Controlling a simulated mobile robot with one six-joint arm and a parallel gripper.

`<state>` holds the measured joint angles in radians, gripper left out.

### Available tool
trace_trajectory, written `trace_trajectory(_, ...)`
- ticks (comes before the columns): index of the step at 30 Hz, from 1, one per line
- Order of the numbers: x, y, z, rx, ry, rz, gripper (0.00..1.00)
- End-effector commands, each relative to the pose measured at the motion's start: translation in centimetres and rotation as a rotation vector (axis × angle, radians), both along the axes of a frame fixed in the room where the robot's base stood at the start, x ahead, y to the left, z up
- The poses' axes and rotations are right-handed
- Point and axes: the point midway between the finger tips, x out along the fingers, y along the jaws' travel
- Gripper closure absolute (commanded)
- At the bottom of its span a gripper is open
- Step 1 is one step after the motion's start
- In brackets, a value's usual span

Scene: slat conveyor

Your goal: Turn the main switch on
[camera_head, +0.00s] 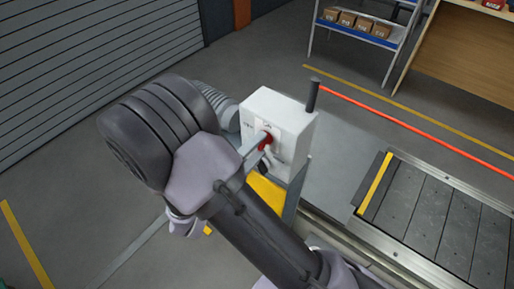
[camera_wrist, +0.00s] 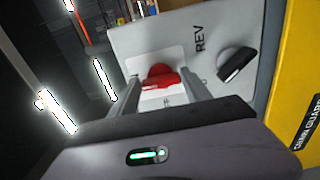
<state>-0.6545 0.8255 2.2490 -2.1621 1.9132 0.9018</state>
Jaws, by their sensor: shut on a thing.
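The main switch is a red rotary handle (camera_wrist: 162,77) on a pale plate on the front of a light grey control box (camera_wrist: 205,40). In the head view the red handle (camera_head: 266,140) shows on the box (camera_head: 270,103), partly hidden by my gripper. My gripper (camera_wrist: 160,84) is shut on the red handle, with one finger on each side of it. The handle lies roughly across the wrist picture. A black selector knob (camera_wrist: 236,64) sits beside it, near the letters "REV".
A slat conveyor (camera_head: 440,215) runs to the right of the box, with a red line along its far side. A yellow chain guard (camera_wrist: 300,70) stands right of the box in the wrist view. Behind is a shelf (camera_head: 362,36) with cartons. Open floor lies at the left.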

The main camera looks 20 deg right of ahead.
Motion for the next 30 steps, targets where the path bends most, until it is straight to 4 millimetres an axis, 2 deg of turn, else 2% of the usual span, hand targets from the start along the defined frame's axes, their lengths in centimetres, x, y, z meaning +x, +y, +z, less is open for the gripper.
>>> trace_trajectory(4, 0.0, 0.0, -0.1, 0.001, -0.001, -0.001, 0.84)
trace_trajectory(5, 0.0, 0.0, -0.1, 0.001, -0.001, -0.001, 0.42)
trace_trajectory(8, 0.0, 0.0, 0.0, 0.000, 0.000, -0.001, 0.22)
trace_trajectory(22, -0.2, 0.3, 0.0, 0.000, 0.000, 0.000, 0.22)
trace_trajectory(26, -1.4, 2.2, 0.2, 0.000, 0.000, 0.005, 0.22)
trace_trajectory(30, -4.1, 6.0, 0.3, -0.001, -0.001, 0.008, 0.22)
